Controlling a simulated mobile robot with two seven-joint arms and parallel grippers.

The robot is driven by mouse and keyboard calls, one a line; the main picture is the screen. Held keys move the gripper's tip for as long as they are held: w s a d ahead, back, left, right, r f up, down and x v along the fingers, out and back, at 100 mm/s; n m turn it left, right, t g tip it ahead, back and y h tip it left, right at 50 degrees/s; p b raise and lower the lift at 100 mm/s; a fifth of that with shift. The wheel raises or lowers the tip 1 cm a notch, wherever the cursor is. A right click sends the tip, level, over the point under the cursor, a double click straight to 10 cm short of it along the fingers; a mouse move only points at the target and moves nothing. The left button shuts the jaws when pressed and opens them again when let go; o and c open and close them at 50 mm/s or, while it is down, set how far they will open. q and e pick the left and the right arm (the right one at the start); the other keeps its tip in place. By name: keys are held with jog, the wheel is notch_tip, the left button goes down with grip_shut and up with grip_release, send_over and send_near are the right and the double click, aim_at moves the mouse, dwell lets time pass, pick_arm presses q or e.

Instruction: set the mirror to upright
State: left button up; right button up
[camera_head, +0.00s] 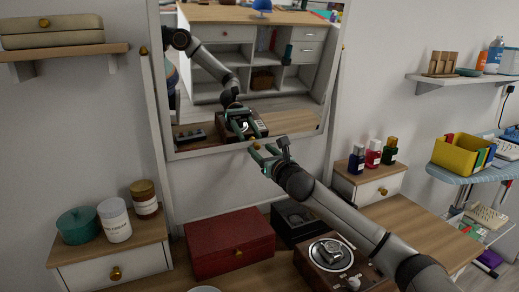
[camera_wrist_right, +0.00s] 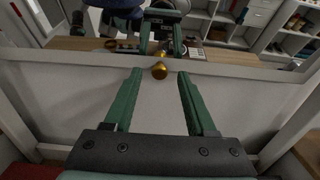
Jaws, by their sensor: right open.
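The mirror (camera_head: 220,75) hangs in a white frame between two white posts above the desk. It appears tilted against the posts, with its top cut off by the view; how far it leans is hard to tell. A small gold knob (camera_head: 254,147) is at the middle of its lower rail and also shows in the right wrist view (camera_wrist_right: 159,71). My right gripper (camera_head: 263,151) is at this knob, with green fingers open. In the right wrist view the knob lies between the fingertips (camera_wrist_right: 159,76), with gaps on both sides. My left gripper is not in view.
Jars (camera_head: 115,220) stand on the left drawer unit, small bottles (camera_head: 373,154) on the right one. A wall shelf (camera_head: 65,53) juts out at upper left.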

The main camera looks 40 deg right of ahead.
jog(key=shift+x, duration=0.85)
jog(key=shift+c, duration=0.3)
grip_shut()
dwell(0.6)
